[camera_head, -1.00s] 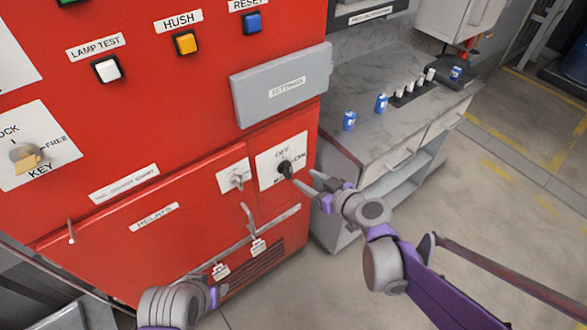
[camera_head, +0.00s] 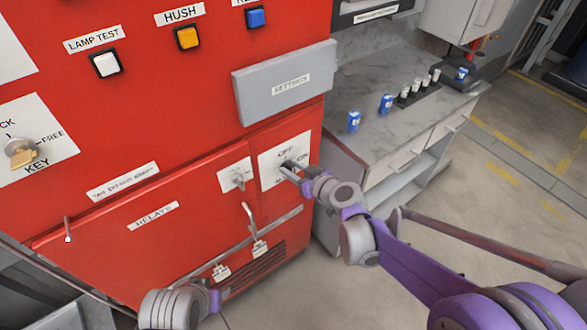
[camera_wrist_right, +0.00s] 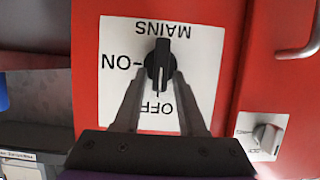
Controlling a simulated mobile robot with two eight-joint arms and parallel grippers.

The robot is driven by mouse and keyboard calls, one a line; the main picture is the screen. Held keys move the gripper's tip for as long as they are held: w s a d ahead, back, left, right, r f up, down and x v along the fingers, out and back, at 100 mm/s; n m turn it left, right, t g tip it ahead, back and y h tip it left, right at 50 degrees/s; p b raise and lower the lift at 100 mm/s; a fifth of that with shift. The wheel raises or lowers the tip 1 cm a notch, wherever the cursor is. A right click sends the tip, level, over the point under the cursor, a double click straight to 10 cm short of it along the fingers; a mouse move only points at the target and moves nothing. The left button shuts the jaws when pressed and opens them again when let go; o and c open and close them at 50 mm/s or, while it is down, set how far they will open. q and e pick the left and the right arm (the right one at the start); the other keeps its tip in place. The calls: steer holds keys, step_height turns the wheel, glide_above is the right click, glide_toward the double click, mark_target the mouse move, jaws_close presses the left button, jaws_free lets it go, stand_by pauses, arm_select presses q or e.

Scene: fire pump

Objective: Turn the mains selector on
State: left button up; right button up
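The mains selector is a black rotary knob (camera_wrist_right: 159,65) on a white plate (camera_wrist_right: 117,105) marked MAINS, OFF and ON, on the red panel. Its bar stands in line with the OFF mark in the right wrist view, which shows the plate upside down. My right gripper (camera_head: 289,168) is at the knob. In the right wrist view its two fingers (camera_wrist_right: 159,78) stand apart, one on each side of the knob's bar; firm contact cannot be made out. My left gripper (camera_head: 217,296) is low in front of the panel, its fingers barely visible.
A smaller grey switch (camera_head: 238,178) sits left of the selector. A hooked handle (camera_head: 250,217) is below, and the grey SETTINGS cover (camera_head: 285,84) is above. A counter (camera_head: 410,120) with blue cans stands to the right. Open floor (camera_head: 480,200) lies to the right.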

jaws_close()
steer(key=shift+d, duration=0.1)
steer(key=shift+w+d+f+m+g+y+b, duration=0.3)
steer(key=shift+m+y+b, duration=0.7)
steer(key=shift+m, duration=1.2)
steer(key=shift+w+d+f+m+g+y+b, duration=0.15)
steer(key=shift+f+m+g+y+b, duration=0.3)
steer(key=shift+m+y, duration=1.4)
steer(key=shift+w+d+f+m+g+y+b, duration=0.25)
steer(key=shift+m+y+b, duration=0.6)
steer(key=shift+m, duration=1.7)
steer(key=shift+s, duration=0.1)
steer(key=shift+o, duration=2)
jaws_free()
steer(key=shift+a+f, duration=0.1)
